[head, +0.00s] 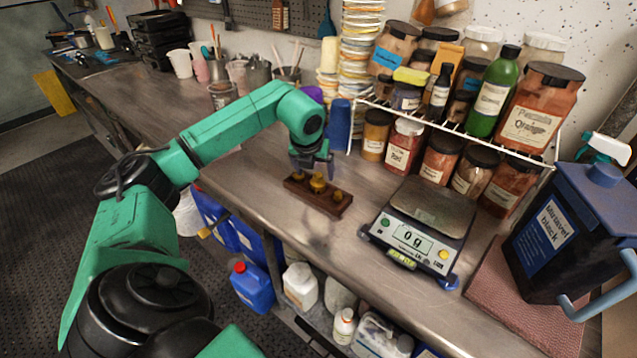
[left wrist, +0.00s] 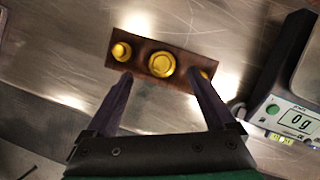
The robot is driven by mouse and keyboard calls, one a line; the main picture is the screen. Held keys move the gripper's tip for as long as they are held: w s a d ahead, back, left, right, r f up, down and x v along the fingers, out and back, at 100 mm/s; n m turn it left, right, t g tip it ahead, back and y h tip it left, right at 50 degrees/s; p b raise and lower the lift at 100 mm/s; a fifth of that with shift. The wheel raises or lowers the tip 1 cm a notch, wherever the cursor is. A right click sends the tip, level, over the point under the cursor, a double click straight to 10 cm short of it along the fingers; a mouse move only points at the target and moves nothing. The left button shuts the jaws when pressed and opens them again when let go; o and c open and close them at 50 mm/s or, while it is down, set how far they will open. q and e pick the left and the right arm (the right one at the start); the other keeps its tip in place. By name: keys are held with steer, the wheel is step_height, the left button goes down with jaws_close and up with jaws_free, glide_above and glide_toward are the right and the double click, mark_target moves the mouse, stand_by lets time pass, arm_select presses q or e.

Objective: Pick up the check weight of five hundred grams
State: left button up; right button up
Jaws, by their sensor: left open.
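A dark wooden block (head: 326,204) on the steel bench holds three brass weights; it also shows in the left wrist view (left wrist: 139,56). The middle weight (head: 318,182) is the largest, and it also shows in the left wrist view (left wrist: 162,64). A smaller weight (left wrist: 121,51) stands at the left end; another (left wrist: 205,74) at the right end is partly hidden by a finger. No gram markings are readable. My left gripper (head: 313,168) is open and empty, just above the block, its fingers (left wrist: 161,79) pointing to either side of the middle weight. My right gripper is not in view.
A scale (head: 408,228) reading 0 g stands right of the block. Behind are a wire rack (head: 455,131) with jars, stacked tubs (head: 357,45) and a blue cylinder (head: 339,122). A dark blue container (head: 560,230) stands far right. The bench left of the block is clear.

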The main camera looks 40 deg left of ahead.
mark_target(318, 175)
arm_select(q)
steer(key=p+x, duration=0.2)
steer(key=x, duration=0.3)
steer(key=shift+w+d, duration=0.1)
steer(key=shift+w, duration=0.1)
steer(key=shift+w+f, duration=0.1)
steer(key=shift+f, duration=0.15)
steer(key=c, duration=1.3)
steer(key=shift+r, duration=0.1)
jaws_close()
steer(key=shift+r, duration=0.1)
